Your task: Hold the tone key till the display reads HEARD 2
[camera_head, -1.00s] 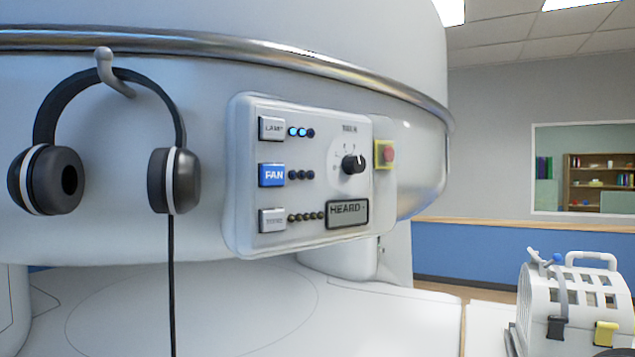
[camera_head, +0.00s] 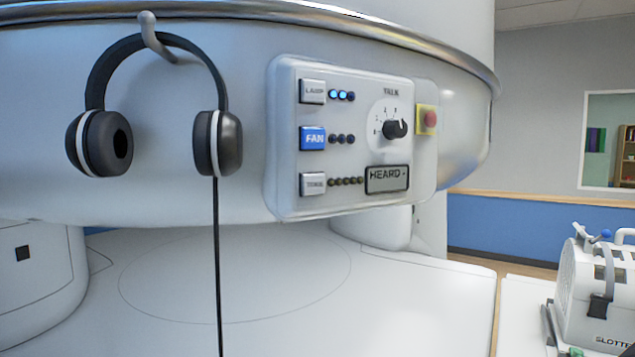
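The tone key (camera_head: 312,184) is a small grey square button at the lower left of the white control panel (camera_head: 284,150). Its label is small but looks like TONE. A row of several unlit dots (camera_head: 346,182) runs to its right. The display (camera_head: 387,179) beside them reads HEARD followed by a dash-like mark; no 2 is seen on it. Nothing touches the key. My gripper is not in view.
Above sit the LAMP key (camera_head: 312,91), the blue FAN key (camera_head: 312,138), the TALK knob (camera_head: 395,128) and a red button (camera_head: 430,119). Headphones (camera_head: 218,143) hang left of the panel, their cord dropping down. A white carrier (camera_head: 584,290) stands at right. The flat white surface (camera_head: 240,290) below is clear.

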